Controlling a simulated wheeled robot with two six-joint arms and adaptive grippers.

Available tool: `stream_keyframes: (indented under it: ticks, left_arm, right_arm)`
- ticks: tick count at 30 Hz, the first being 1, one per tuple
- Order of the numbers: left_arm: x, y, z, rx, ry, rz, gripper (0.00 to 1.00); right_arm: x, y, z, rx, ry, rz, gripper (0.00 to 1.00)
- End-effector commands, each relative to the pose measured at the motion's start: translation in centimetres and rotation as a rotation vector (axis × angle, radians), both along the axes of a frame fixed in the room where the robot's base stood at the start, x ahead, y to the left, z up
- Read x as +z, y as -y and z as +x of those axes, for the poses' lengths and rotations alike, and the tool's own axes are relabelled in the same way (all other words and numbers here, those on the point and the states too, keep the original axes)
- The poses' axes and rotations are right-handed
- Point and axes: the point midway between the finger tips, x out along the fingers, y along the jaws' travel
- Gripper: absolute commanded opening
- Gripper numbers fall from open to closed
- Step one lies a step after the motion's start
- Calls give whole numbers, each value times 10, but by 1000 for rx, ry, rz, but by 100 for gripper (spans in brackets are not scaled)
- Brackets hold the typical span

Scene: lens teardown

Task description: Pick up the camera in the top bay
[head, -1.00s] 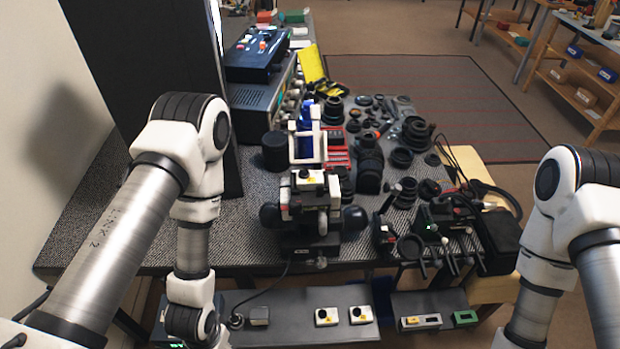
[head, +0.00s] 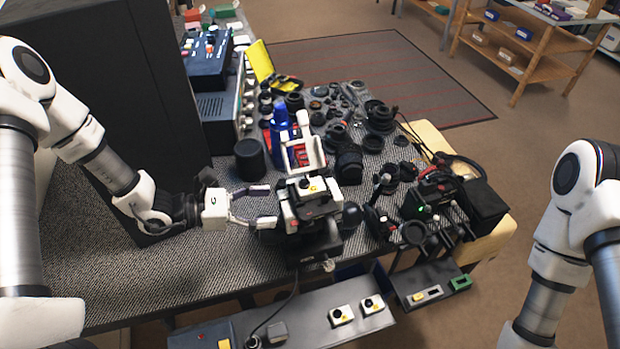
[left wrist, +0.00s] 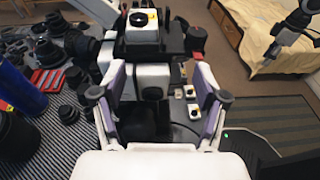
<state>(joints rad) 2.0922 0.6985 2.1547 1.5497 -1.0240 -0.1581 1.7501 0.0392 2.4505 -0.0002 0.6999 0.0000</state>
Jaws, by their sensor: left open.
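A boxy white-and-black unit (head: 312,207) stands on a dark base near the table's front edge. A small white box with a black dial and yellow mark (head: 313,186) sits on top. I take the unit's upper part for the camera in the top bay, but bay edges are unclear. My left gripper (head: 262,206) is open just left of the unit, its fingers pointing at it and empty. In the left wrist view, the unit's white body with a round dark front (left wrist: 152,82) lies ahead between the spread fingers. At top right there, a jointed arm end, perhaps my right gripper (left wrist: 295,45), is too small to read.
Behind the unit are a white frame (head: 303,153), a blue bottle (head: 281,121) and a black cylinder (head: 249,160). Lens parts crowd the right side. A tall dark panel (head: 140,90) stands at left. Table in front of the panel is clear. A lower shelf (head: 315,318) holds switch boxes.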

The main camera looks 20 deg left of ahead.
Motion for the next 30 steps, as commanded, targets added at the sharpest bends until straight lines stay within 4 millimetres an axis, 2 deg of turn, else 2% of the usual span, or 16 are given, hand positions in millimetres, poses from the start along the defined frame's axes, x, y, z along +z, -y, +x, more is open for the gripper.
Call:
stream_keyframes:
  ticks: [2, 4, 11, 17, 19, 28, 30]
  left_arm:
    - [12, -9, 14, 64, 28, -44, 73]
    - [15, -6, 21, 78, 34, -54, 73]
    - [13, 13, 33, 74, 33, -51, 73]
    - [19, 38, 50, 68, 30, -49, 73]
    - [14, 47, 56, 70, 29, -49, 73]
    - [10, 53, 61, 74, 31, -52, 73]
    - [10, 53, 61, 73, 31, -52, 48]
  right_arm:
    - [1, 0, 0, -1, 1, 0, 50]
    - [2, 0, 0, -1, 1, 0, 50]
    - [7, 0, 0, -1, 1, 0, 50]
    - [27, 0, 0, -1, 1, 0, 50]
    - [28, 0, 0, -1, 1, 0, 50]
    - [28, 0, 0, -1, 1, 0, 50]
    - [28, 0, 0, -1, 0, 0, 50]
